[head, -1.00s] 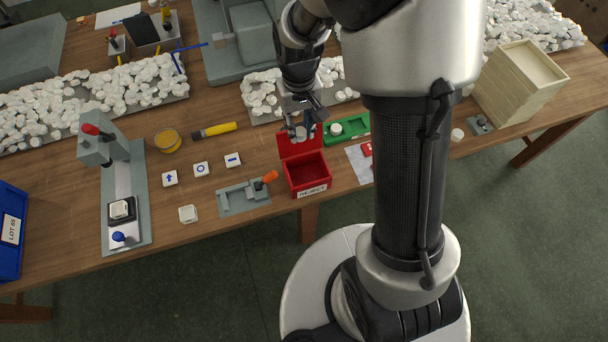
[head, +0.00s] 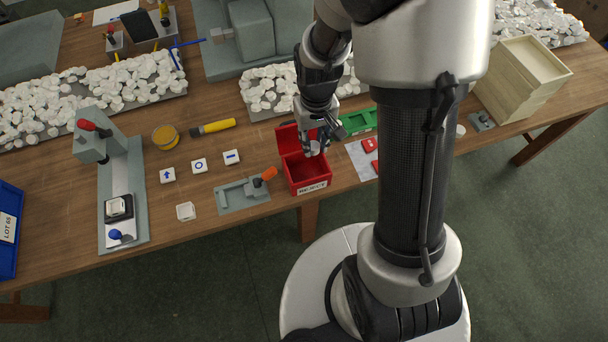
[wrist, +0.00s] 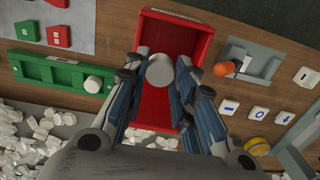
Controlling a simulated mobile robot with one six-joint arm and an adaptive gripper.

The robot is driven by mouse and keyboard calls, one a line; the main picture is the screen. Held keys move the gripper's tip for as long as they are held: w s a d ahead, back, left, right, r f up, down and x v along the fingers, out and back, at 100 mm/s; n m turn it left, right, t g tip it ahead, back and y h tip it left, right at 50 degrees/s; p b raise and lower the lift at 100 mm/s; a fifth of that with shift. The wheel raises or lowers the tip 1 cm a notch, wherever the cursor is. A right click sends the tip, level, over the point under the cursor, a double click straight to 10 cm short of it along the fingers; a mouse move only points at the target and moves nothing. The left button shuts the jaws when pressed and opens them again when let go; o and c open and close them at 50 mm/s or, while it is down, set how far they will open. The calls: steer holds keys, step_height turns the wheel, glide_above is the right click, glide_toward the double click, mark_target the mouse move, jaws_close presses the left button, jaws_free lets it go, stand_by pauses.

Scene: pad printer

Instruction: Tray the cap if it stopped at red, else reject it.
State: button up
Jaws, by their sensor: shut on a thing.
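My gripper (head: 318,146) is shut on a white cap (head: 314,148) over the red REJECT box (head: 308,187). In the wrist view the cap (wrist: 160,70) sits between the fingertips, above the open box (wrist: 188,32); its marking does not show. The box's red lid stands open at the back. The green tray (head: 357,122) is just right of the box, partly behind my arm; in the wrist view the tray (wrist: 50,75) holds one white cap (wrist: 93,84) in an end place. A grey fixture with an orange-red handle (head: 258,183) stands left of the box.
A pad printer (head: 95,150) with a blue knob stands at the left. White keys marked with an arrow, circle and bar (head: 199,166) lie between. A wooden box stack (head: 520,80) stands right. Red tiles lie on a grey sheet (head: 360,157).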

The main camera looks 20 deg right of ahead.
step_height(320, 180, down, 2)
steer(key=shift+f+b, duration=0.1)
steer(key=shift+b, duration=0.45)
steer(key=o, duration=0.9)
steer(key=shift+o, duration=0.2)
steer(key=shift+r, duration=0.2)
step_height(320, 180, up, 12)
steer(key=shift+f, duration=0.1)
